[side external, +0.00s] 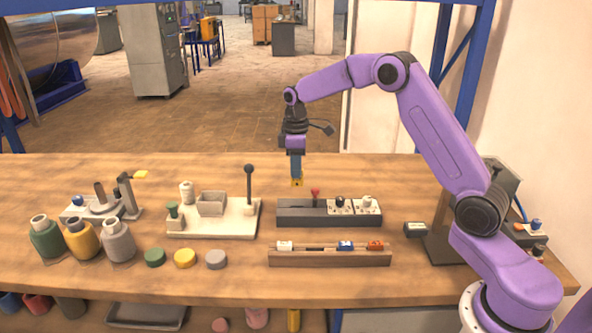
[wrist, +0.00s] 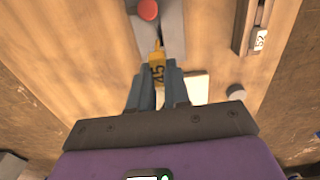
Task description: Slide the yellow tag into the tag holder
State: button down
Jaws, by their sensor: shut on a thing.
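The yellow tag (side external: 297,183) is held between the fingers of my gripper (side external: 296,176), which is shut on it. In the wrist view the tag (wrist: 157,73) shows dark digits and points away from the wrist between the fingertips (wrist: 159,66). The tag hangs in the air above the back left of the grey block with the red knob. The tag holder looks to be the long wooden rack (side external: 330,262) at the front, holding a white, a blue and an orange tag, with a dark empty slot between white and blue. Part of a rack (wrist: 243,24) shows in the wrist view.
The grey block (side external: 300,218) with a red knob (side external: 315,192) and two more knobs stands behind the rack. A cream base (side external: 215,228) with an upright black lever (side external: 249,190) is to the left. Bare wood lies behind the block.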

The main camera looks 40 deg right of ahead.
aim_at(296, 185)
jog(key=shift+f, duration=2.9)
jog(key=shift+f, duration=0.1)
jog(key=shift+f, duration=2.25)
jog(key=c, duration=1)
grip_release()
notch_tip(296, 185, up, 18)
jog(key=shift+f, duration=0.25)
